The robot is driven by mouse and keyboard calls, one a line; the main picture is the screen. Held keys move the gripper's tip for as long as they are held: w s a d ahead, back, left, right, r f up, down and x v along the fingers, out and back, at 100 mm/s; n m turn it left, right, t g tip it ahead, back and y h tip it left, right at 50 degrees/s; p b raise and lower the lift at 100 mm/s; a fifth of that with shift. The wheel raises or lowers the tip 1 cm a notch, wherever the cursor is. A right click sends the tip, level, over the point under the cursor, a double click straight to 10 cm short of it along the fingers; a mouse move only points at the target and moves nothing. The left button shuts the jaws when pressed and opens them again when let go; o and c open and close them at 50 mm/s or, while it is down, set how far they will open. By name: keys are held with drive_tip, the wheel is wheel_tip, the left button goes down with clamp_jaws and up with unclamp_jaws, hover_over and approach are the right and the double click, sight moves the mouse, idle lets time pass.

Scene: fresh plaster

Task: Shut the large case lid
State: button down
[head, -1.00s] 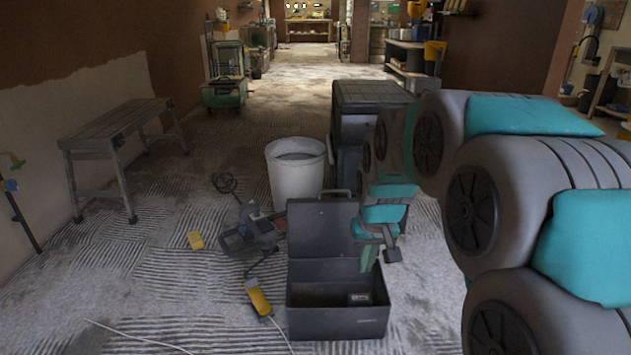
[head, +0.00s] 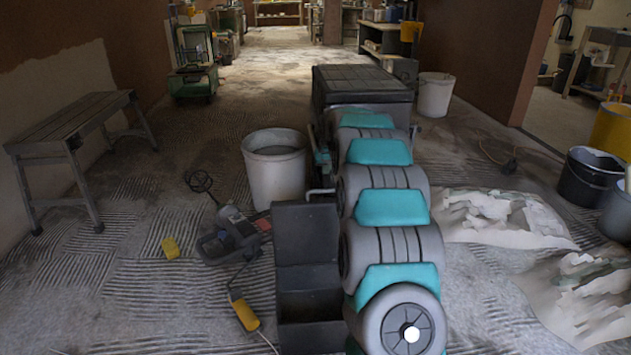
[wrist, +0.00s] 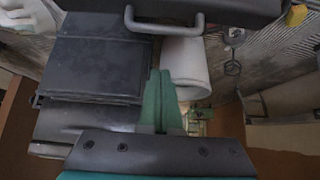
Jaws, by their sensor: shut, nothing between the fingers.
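The large dark case (head: 308,322) stands on the floor with its lid (head: 303,236) open and roughly upright at the back. My arm covers the right part of case and lid. In the wrist view, the lid (wrist: 225,8) shows as a dark edge along the top, with its grey handle (wrist: 165,27). My gripper (wrist: 158,74) is shut and empty, its green fingers together. It appears beyond the lid's far side, apart from the handle. In the head view the fingers are hidden by my arm.
A white bucket (head: 275,175) and a black cabinet (head: 362,84) stand close behind the case. A mixer tool (head: 228,238) and a yellow-ended tool (head: 245,315) lie left of it. Crumpled sheets (head: 500,215) cover floor on the right. A workbench (head: 75,130) stands left.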

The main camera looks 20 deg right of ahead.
drive_tip(key=shift+x, duration=5)
drive_tip(key=shift+s+a+r, duration=0.1)
drive_tip(key=shift+s+a, duration=0.15)
drive_tip(key=shift+s, duration=0.7)
drive_tip(key=shift+s+a, duration=0.3)
drive_tip(key=shift+s, duration=0.65)
drive_tip(key=shift+s, duration=0.15)
